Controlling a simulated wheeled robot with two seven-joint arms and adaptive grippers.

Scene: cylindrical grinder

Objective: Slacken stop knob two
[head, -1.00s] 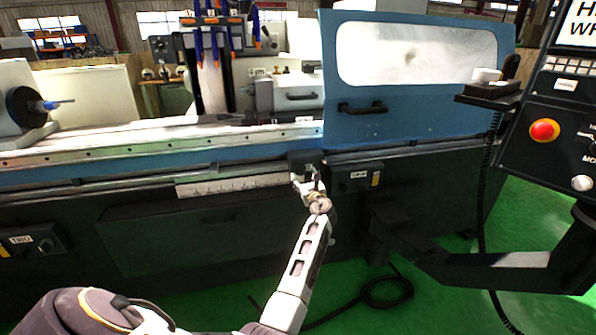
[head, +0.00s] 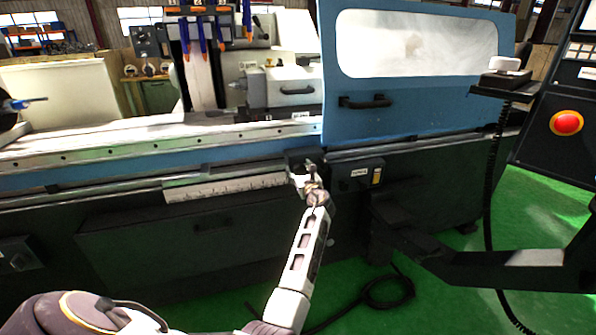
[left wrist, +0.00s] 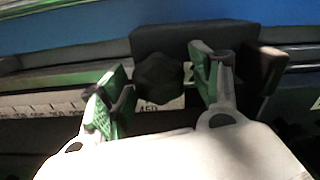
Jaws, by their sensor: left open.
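In the left wrist view, a dark lobed knob (left wrist: 160,77) sits on the front of a dark stop block (left wrist: 195,38). A pale marking beside the knob is partly hidden by a finger and looks like part of a 2. My left gripper (left wrist: 157,92) is open, with one green-padded finger on each side of the knob; I cannot tell whether either touches it. In the head view, my left gripper (head: 304,170) is at the stop block on the machine's front rail, and the knob is hard to make out. My right gripper is out of view.
A white ruler strip (head: 225,187) runs left of the block. A labelled box (head: 360,175) is close on the right, below the blue door (head: 410,110). Another box (head: 20,255) is far left. A pendant with a red button (head: 566,122) stands at right.

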